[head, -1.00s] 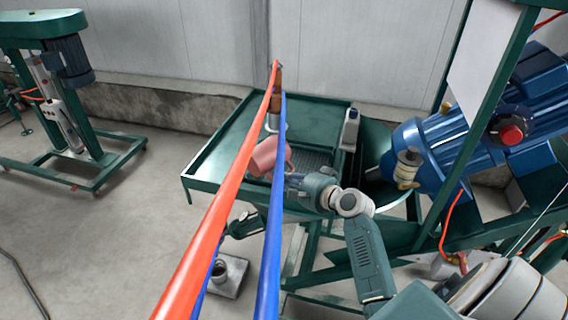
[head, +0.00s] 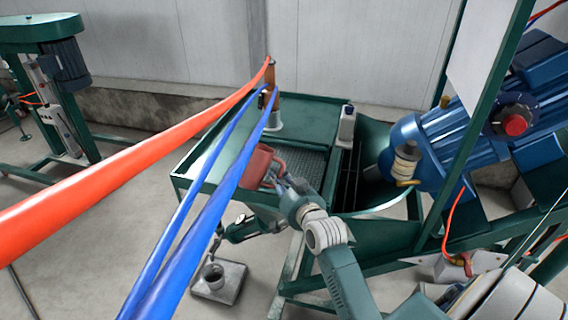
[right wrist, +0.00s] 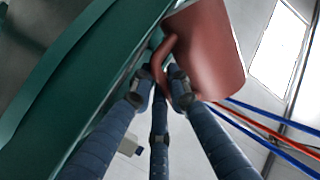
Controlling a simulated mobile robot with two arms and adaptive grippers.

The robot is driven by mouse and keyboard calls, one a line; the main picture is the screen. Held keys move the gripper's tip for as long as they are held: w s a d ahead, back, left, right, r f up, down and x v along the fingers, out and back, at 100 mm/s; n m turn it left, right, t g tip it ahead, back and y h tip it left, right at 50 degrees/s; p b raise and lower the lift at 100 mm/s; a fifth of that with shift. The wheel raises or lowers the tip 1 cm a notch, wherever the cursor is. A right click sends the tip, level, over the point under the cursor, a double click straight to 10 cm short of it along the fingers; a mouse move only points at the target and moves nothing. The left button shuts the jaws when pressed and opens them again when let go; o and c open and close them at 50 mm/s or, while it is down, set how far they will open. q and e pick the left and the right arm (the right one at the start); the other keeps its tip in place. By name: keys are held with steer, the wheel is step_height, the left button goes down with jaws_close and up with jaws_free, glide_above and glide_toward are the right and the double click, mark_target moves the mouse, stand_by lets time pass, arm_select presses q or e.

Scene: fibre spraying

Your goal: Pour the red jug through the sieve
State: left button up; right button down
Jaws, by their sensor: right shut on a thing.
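The red jug (head: 258,166) is held above the front part of the green table, with its handle toward my right gripper (head: 277,178). The right gripper's fingers (right wrist: 162,92) are shut on the jug's handle in the right wrist view, where the jug (right wrist: 208,50) shows large and tilted. A dark mesh panel that looks like the sieve (head: 312,160) is set in the green table, to the right of the jug. The jug's contents cannot be seen. My left gripper is not in view.
Red (head: 150,150) and blue (head: 205,220) hoses cross in front of the table. A bottle-like container (head: 347,122) stands beside the mesh. A blue motor (head: 430,140) is at the right.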

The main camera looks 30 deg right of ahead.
mark_target(260, 168)
steer(key=r+n, duration=0.1)
steer(key=a+r+n+t+h, duration=0.1)
steer(key=r, duration=0.1)
steer(key=shift+s+a+r+n, duration=0.1)
steer(key=shift+a+n, duration=0.05)
steer(key=shift+n, duration=0.25)
steer(key=shift+n+t+h+b, duration=0.35)
steer(key=shift+n+b, duration=0.25)
steer(key=shift+b, duration=0.3)
steer(key=shift+r+n, duration=0.15)
steer(key=shift+n, duration=0.25)
steer(key=shift+r+h, duration=0.1)
steer(key=shift+h, duration=0.15)
